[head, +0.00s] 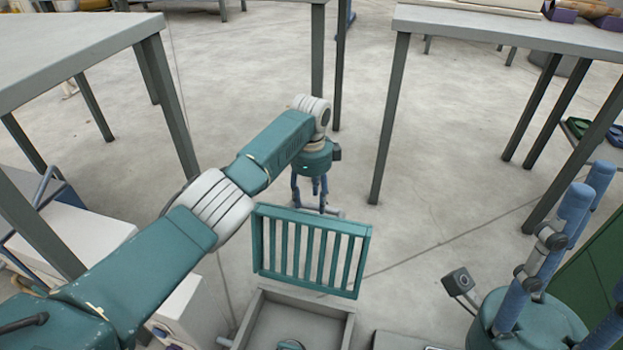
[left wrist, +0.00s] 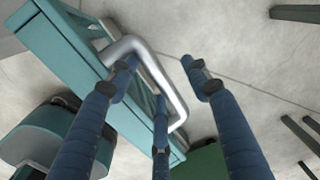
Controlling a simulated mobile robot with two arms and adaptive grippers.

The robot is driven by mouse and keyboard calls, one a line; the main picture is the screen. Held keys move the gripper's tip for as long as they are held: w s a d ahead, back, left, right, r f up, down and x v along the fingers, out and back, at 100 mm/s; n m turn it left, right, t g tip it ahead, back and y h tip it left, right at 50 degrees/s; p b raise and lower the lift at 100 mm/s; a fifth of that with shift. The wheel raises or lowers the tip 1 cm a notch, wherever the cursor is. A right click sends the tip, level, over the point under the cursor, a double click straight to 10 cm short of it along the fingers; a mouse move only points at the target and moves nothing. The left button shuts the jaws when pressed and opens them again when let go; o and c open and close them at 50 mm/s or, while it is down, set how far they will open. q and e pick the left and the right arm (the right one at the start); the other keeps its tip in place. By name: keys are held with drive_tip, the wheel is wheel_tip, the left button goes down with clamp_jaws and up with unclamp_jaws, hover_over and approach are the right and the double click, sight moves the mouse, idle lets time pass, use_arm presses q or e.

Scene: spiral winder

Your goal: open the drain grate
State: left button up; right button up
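The teal slatted drain grate (head: 312,252) stands swung up, nearly upright, at the rear of a grey drain box (head: 349,327) whose top is uncovered. Its silver bar handle (head: 333,212) is on the far side and largely hidden in the head view. In the left wrist view the grate (left wrist: 66,50) and curved handle (left wrist: 174,98) show clearly. My left gripper (head: 312,197) is at the handle. Its blue fingers (left wrist: 160,72) straddle the bar, with a gap on the right finger's side, so it looks open. My right gripper (head: 585,235) is open and empty at the lower right.
A grey table (head: 60,58) stands at the left and another table (head: 500,32) at the upper right, both with dark legs. A small grey camera-like device (head: 458,281) is right of the grate. The floor behind the grate is clear.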

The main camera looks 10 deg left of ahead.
use_arm(q)
wheel_tip(320, 180, up, 10)
drive_tip(key=shift+s, duration=0.25)
idle(0.3)
